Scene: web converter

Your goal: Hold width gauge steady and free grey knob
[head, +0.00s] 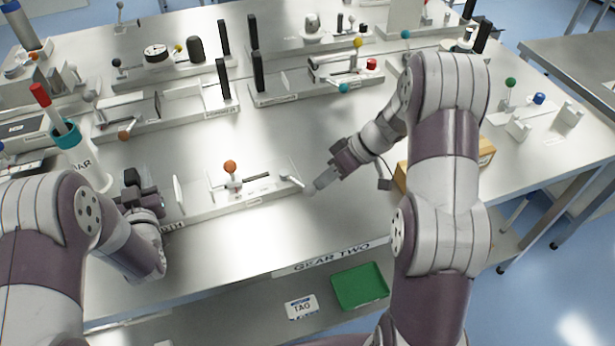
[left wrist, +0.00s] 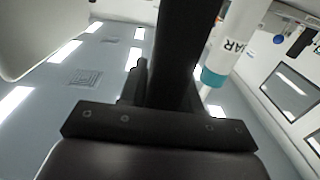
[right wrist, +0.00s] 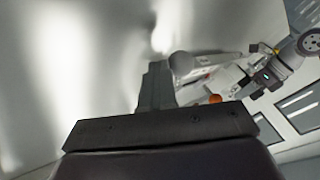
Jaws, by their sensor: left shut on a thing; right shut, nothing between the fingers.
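The width gauge (head: 215,207) is a long, low metal fixture at the table's front edge, with a label partly reading "DTH" and an orange ball knob (head: 230,167). Its right end carries a short lever with a pale grey knob (head: 286,178); the grey knob also shows in the right wrist view (right wrist: 182,63), just right of my fingertips. My left gripper (head: 131,184) is shut on a black handle (left wrist: 188,45) at the gauge's left end; the fingers are mostly hidden. My right gripper (head: 316,187) is shut and empty beside the lever's end; I cannot tell whether it touches.
A white jar (head: 88,165) with a teal rim and a red-topped tool stands behind my left gripper. More fixtures (head: 165,110) line the table's back. A cardboard box (head: 486,152) is behind my right arm. A green tray (head: 360,286) sits on the lower shelf. The mid-table is clear.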

